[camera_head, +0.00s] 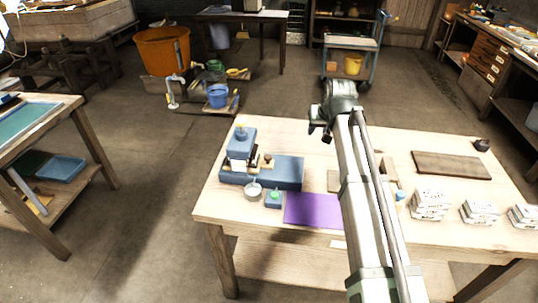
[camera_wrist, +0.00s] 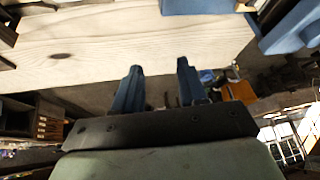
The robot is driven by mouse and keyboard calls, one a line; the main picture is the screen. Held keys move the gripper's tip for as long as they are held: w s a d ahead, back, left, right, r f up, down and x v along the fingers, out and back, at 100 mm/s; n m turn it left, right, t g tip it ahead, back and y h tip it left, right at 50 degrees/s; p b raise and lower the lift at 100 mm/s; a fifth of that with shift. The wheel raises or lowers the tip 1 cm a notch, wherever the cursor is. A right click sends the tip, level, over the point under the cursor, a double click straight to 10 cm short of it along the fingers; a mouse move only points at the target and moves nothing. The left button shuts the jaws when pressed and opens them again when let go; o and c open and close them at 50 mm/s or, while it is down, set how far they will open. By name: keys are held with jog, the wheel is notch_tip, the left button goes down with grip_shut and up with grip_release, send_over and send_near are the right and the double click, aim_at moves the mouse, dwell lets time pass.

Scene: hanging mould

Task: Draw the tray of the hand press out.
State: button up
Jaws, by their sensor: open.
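The hand press (camera_head: 241,145) is a blue block on a long blue base (camera_head: 285,173), at the left of the wooden table in the head view. A small brown knob (camera_head: 267,158) stands out at its right side, over the base. I cannot clearly make out the tray. My gripper (camera_head: 319,131) is above the table's back edge, to the right of the press and apart from it. In the wrist view its two dark fingers (camera_wrist: 160,68) are parted with nothing between them. Blue parts (camera_wrist: 295,28) show at the upper right there; I cannot tell if they are the press.
White stacks (camera_head: 430,204) and a brown board (camera_head: 451,165) are at the right. My arm crosses the table's middle.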

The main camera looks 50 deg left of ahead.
jog(key=n+h, duration=0.1)
jog(key=n, duration=0.1)
send_near(268, 156)
jog(key=w+v, duration=0.1)
jog(key=v, duration=0.4)
jog(key=shift+g, duration=0.5)
jog(key=x, duration=1.3)
jog(key=shift+w, duration=0.1)
grip_shut()
